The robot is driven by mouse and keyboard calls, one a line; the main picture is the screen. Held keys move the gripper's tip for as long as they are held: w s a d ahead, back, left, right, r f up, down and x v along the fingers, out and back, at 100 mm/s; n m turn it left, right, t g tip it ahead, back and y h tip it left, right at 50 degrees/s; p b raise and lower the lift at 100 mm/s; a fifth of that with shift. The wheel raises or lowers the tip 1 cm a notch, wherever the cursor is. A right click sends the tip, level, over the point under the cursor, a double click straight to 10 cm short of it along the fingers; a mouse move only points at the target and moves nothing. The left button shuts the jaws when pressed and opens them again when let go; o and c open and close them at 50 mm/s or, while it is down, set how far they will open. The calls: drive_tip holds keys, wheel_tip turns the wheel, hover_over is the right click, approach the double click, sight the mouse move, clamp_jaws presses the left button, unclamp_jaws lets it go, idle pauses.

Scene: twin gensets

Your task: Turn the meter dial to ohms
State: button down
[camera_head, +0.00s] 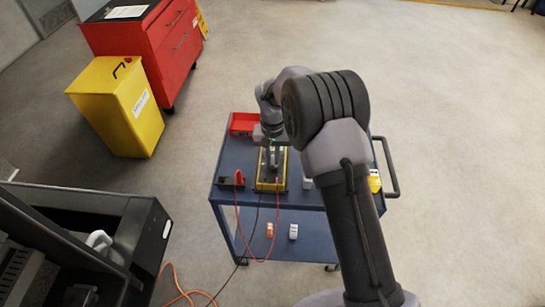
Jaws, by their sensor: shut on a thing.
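The meter (268,185) is a yellow-edged box lying on the top of a dark blue cart (307,197). My gripper (272,164) points down over the far part of the meter, with its jaws shut. The dial is hidden under the jaws, so its pointer setting cannot be read. A red lead and a black lead run from the meter's near end.
A red tray (243,122) sits at the cart's far left corner. A small dark holder with a red lead (238,179) is left of the meter. A yellow item (375,184) lies at the right. A yellow bin (119,106) and red cabinet (160,45) stand beyond.

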sight(273, 160)
drive_tip(key=shift+m, duration=0.5)
drive_tip(key=c, duration=1.4)
unclamp_jaws()
drive_tip(key=shift+c, duration=0.2)
wheel_tip(273, 160, up, 18)
drive_tip(key=p, duration=0.5)
drive_tip(key=shift+f, duration=0.25)
